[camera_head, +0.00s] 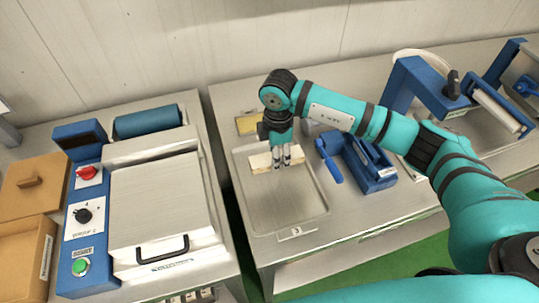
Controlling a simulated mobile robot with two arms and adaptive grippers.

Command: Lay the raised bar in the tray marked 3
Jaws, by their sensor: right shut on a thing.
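My right gripper (281,162) reaches in from the right and points down. It is shut on a pale cream bar (259,164), gripping it near the middle. The bar is roughly level and shows over the far half of the shallow metal tray marked 3 (300,213). The gap between bar and tray floor is hard to judge from this view. The "3" label (296,231) is on the tray's near rim. The rest of the visible tray floor is empty. My left gripper is not in view.
A blue carrier with a blue-handled tool (374,181) stands right of the tray. A yellowish block (247,125) lies behind it. A blue press-like frame (420,90) is at the right, and a machine with a metal lid (160,203) is on the left bench, across a gap.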

